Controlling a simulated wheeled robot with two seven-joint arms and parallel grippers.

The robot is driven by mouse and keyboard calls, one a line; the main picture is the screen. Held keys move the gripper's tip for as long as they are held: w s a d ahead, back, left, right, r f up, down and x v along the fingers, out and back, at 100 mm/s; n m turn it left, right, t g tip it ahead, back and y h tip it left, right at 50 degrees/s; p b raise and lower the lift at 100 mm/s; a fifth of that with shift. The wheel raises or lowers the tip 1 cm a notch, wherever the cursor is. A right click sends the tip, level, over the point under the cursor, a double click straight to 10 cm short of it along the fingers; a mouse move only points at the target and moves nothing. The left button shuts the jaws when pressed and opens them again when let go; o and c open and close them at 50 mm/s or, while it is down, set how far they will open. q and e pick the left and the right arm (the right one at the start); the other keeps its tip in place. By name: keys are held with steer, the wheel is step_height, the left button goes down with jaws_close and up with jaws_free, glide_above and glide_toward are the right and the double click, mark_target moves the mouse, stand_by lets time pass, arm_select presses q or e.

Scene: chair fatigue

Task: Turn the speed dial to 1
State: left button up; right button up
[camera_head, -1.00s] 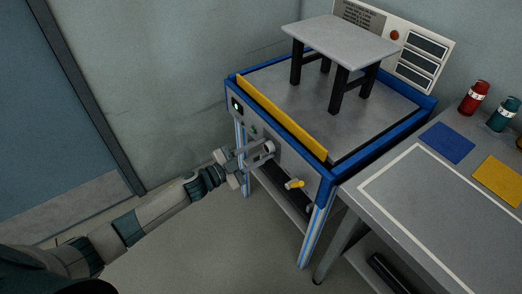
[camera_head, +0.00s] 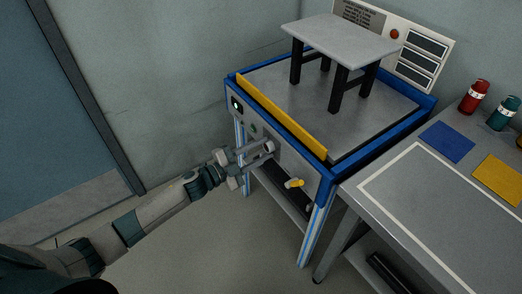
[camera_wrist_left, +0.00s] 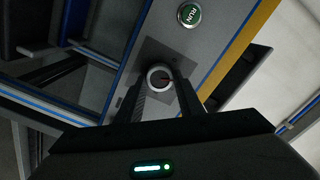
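In the head view the dial (camera_head: 269,147) is partly covered by my left gripper (camera_head: 263,149). In the left wrist view the two dark fingers of the left gripper (camera_wrist_left: 160,84) lie on either side of the dial, close against its rim. The numbers around the dial cannot be read. My right gripper is not in view.
A green RUN button (camera_wrist_left: 189,14) sits beside the dial on the panel. A small grey table (camera_head: 340,41) stands on the machine's blue-edged platform (camera_head: 405,105). A workbench (camera_head: 440,215) is at right.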

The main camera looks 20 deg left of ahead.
arm_select(q)
steer(key=o, duration=0.4)
steer(key=shift+o, duration=0.2)
steer(key=shift+v, duration=0.8)
steer(key=b+v, duration=0.1)
steer(key=v, duration=1.5)
steer(key=shift+b, duration=0.4)
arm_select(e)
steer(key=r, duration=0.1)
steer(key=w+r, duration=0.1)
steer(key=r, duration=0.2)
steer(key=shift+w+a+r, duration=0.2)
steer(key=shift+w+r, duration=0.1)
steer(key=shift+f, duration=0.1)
